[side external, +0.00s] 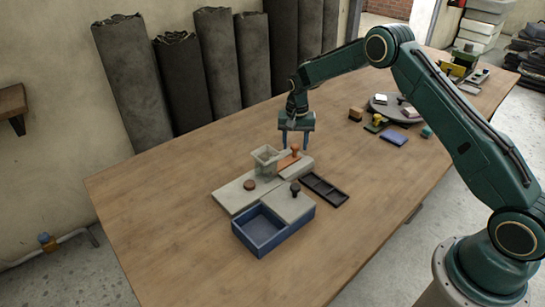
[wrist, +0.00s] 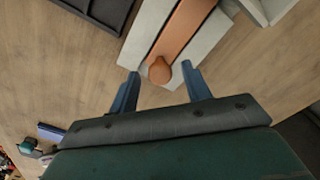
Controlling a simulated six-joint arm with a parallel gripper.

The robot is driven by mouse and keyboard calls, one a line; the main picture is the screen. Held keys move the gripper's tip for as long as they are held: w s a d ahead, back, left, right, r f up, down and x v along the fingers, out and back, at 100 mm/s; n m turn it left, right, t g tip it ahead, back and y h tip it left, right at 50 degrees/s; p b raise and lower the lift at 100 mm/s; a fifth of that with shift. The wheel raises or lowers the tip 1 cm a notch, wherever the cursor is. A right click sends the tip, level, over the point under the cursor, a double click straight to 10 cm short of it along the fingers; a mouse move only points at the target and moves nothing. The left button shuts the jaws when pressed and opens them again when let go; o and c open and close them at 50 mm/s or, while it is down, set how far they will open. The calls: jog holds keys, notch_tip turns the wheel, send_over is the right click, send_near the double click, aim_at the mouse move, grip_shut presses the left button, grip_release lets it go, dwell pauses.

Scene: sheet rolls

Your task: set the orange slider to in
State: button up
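The orange slider (side external: 289,161) is a strip with a rounded knob, set in a pale grey track (side external: 303,167) on the far side of the grey unit. In the wrist view the orange strip (wrist: 184,32) runs up and right from its knob, which sits near the track's near end. My gripper (side external: 294,147) is open and empty, pointing down over that end. In the wrist view its two blue fingers (wrist: 159,71) appear on either side of the knob, apart from it. I cannot tell how far the fingertips reach down beside it.
The unit also has a square grey hopper (side external: 267,160), a brown round knob (side external: 249,185), a dark knob (side external: 295,188) and an open blue drawer (side external: 260,243). A black divided tray (side external: 324,188) lies right of it. Blocks and a round plate (side external: 388,103) stand farther right. The left tabletop is clear.

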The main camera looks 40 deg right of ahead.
aim_at(288, 160)
grip_shut()
jog(key=shift+a, duration=1.55)
jog(key=shift+o, duration=0.4)
grip_release()
jog(key=shift+r, duration=0.1)
notch_tip(288, 160, up, 14)
